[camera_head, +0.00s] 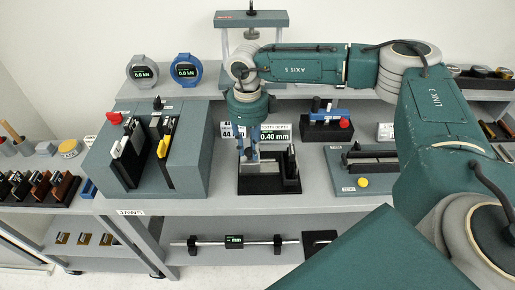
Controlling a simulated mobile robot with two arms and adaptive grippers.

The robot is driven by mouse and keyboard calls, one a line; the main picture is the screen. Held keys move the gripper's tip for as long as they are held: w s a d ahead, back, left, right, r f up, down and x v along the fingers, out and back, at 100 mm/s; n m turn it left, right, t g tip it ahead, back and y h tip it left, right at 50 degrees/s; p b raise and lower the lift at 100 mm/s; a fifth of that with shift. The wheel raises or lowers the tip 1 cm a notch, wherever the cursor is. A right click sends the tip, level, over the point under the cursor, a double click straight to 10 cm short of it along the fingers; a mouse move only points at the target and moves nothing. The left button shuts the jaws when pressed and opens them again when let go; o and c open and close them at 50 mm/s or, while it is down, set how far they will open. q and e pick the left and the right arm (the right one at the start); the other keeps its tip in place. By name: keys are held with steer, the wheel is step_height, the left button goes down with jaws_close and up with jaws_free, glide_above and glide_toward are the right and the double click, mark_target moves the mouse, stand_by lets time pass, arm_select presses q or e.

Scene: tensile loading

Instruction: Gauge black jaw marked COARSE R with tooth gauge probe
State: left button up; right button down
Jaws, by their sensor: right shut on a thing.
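My right gripper (256,150) is at the tooth gauge, in front of its readout (275,136), which shows 0.40 mm. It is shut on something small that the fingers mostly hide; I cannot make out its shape. The gauge's black base (286,186) stands on the bench directly beneath the fingers, with an upright dark piece in it at the right. Black jaws sit in the grey sloped rack (98,160) at the left, among white and yellow tabs. The COARSE R marking is too small to read. My left gripper is out of view.
A black stand (322,130) with a red knob is behind the gauge to the right. A grey fixture (365,163) with a yellow knob (362,182) lies right of the gauge. A bar (234,242) lies on the lower shelf.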

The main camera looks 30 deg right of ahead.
steer(key=shift+w+a+r, duration=0.1)
steer(key=shift+w+a, duration=0.05)
steer(key=c, duration=1.4)
jaws_free()
steer(key=shift+a, duration=0.1)
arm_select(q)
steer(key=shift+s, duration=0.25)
arm_select(e)
step_height(320, 180, up, 12)
